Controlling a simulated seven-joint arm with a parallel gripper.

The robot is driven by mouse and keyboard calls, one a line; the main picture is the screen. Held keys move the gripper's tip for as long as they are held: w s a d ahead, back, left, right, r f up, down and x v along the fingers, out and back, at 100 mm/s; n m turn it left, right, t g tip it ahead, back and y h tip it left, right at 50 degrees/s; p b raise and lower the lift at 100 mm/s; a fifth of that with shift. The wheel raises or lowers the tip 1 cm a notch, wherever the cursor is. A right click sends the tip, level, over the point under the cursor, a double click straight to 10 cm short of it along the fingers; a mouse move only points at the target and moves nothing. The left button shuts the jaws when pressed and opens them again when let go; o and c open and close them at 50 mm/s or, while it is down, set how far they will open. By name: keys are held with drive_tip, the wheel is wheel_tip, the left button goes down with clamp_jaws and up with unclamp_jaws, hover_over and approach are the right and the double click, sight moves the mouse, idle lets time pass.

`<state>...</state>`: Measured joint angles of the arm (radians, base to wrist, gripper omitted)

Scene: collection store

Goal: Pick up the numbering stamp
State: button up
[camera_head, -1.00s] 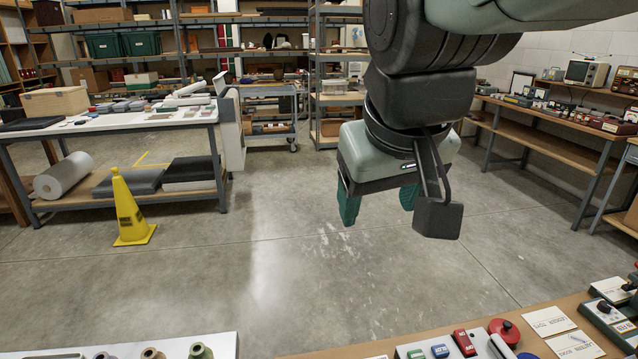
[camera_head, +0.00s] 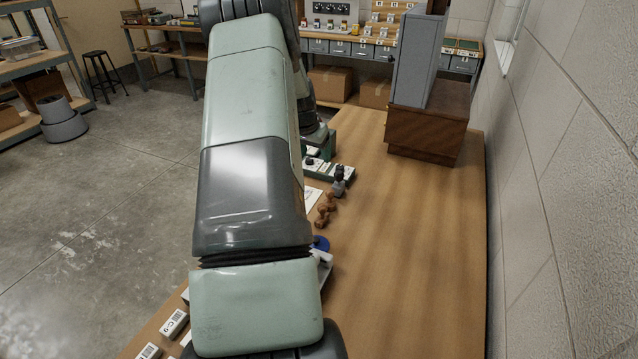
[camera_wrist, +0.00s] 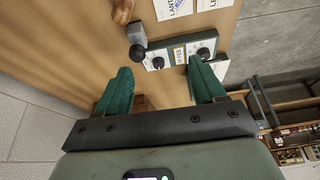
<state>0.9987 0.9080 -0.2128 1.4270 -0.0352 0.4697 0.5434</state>
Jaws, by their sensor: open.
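A small grey stamp with a black knob (camera_head: 339,182) stands on the wooden bench and looks like the numbering stamp. The tray also shows in the head view (camera_head: 342,172), just behind the stamp. In the head view my arm hides most of the gripper.
A brown wooden box (camera_head: 427,132) with a grey panel stands farther back. A block wall (camera_head: 560,150) bounds the bench on the right. The bench's right half is clear.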

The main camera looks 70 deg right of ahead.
drive_tip(key=m, duration=0.1)
approach(338, 182)
drive_tip(key=shift+g, duration=0.3)
drive_tip(key=x, duration=0.5)
drive_tip(key=shift+w+d+r, duration=0.1)
drive_tip(key=shift+w+d, duration=0.1)
drive_tip(key=shift+w, duration=0.05)
drive_tip(key=shift+x, duration=3.05)
drive_tip(key=shift+w, duration=0.2)
drive_tip(key=c, duration=1.1)
